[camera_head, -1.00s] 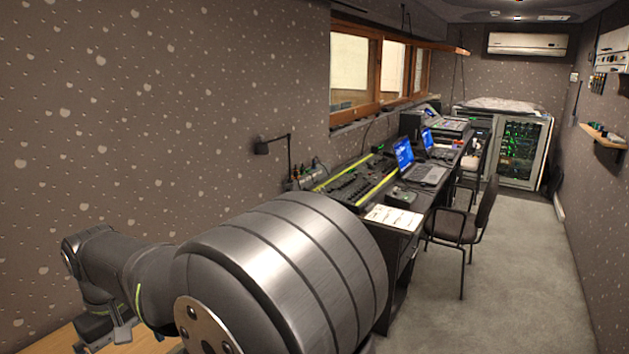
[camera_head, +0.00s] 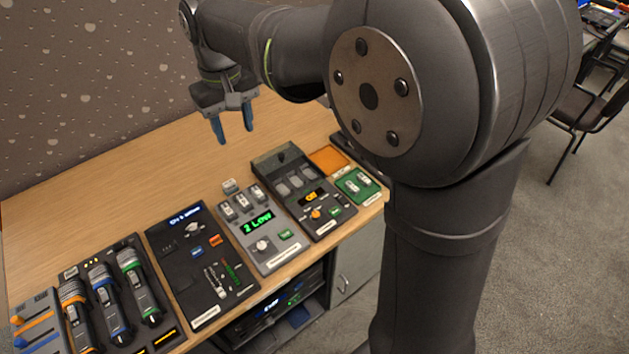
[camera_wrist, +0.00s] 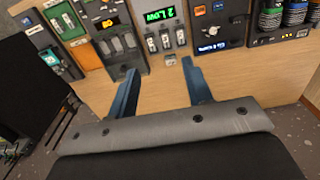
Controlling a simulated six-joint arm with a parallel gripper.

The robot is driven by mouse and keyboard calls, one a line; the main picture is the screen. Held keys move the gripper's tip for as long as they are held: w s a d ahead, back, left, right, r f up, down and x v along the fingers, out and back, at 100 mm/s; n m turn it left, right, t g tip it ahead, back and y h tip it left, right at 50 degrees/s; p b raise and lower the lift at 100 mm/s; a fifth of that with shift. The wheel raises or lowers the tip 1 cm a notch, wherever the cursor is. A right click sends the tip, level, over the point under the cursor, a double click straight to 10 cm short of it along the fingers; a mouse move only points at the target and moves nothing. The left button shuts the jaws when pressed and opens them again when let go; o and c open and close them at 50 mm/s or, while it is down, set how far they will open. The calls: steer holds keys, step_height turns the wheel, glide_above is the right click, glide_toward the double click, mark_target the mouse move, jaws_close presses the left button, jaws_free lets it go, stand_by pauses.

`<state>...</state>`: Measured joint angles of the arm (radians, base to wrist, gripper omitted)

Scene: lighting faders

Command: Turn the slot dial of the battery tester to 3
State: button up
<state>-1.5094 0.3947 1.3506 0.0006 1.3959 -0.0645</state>
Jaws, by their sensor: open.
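The battery tester (camera_head: 274,265) is a grey box on the wooden table, among other panels. Its green display (camera_head: 258,221) reads "2 LOW". Below the display is a pale round knob (camera_head: 263,245), which looks like the slot dial; its pointer is too small to read. Several battery slots line its far end. The display also shows in the wrist view (camera_wrist: 158,15), where the knob is out of frame. My gripper (camera_head: 233,136) is open and empty, with blue fingers pointing down, above the table beyond the tester's far end. The fingers show apart in the wrist view (camera_wrist: 158,68).
A small pale block (camera_head: 230,186) lies at the tester's far edge. A black panel (camera_head: 200,265) stands to the left, and another dark panel (camera_head: 305,195) to the right. A green box (camera_head: 358,186) and an orange tray (camera_head: 328,160) lie farther right. The table behind is bare.

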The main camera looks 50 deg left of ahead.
mark_target(262, 245)
steer(key=s+d+f+n, duration=0.1)
steer(key=d+f+n, duration=0.1)
steer(key=d+f, duration=0.35)
steer(key=s+d+f+n, duration=0.1)
steer(key=d+f, duration=0.1)
steer(key=f, duration=0.6)
steer(key=shift+g, duration=0.4)
steer(key=f, duration=0.5)
steer(key=s+f, duration=0.1)
steer(key=f, duration=1.1)
steer(key=shift+s+d, duration=0.15)
steer(key=shift+d, duration=0.05)
steer(key=c, duration=1)
steer(key=shift+m, duration=0.3)
steer(key=m, duration=0.5)
steer(key=shift+m, duration=0.3)
steer(key=m, duration=0.5)
steer(key=shift+d+m, duration=0.1)
steer(key=shift+m, duration=0.2)
